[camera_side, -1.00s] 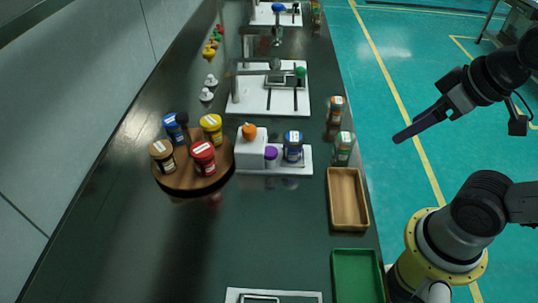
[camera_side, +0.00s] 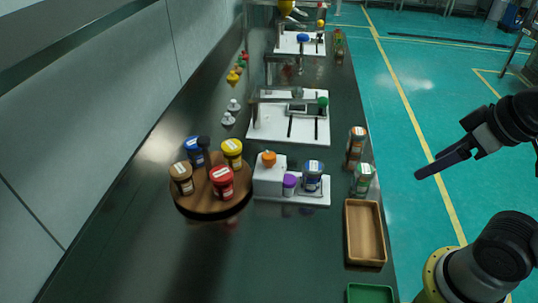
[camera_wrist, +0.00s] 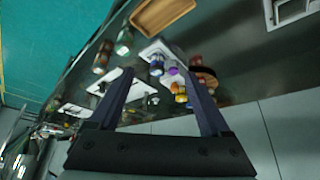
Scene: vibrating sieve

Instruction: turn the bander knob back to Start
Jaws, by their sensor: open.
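My gripper (camera_side: 440,165) hangs over the green floor to the right of the dark bench, well apart from everything on it. In the wrist view my gripper (camera_wrist: 157,82) is open and empty, with two dark fingers spread. Farther back are a white-based device with a green knob (camera_side: 323,101) and another with a blue top (camera_side: 303,37). No label reading bander or Start is legible, so I cannot tell which knob is the bander's.
A round wooden stand (camera_side: 212,203) holds several jars at left. Two bottles (camera_side: 356,142) (camera_side: 363,179), a wooden tray (camera_side: 365,232) and a green tray (camera_side: 370,293) line the bench's right edge. A wall runs along the left. The front bench is mostly clear.

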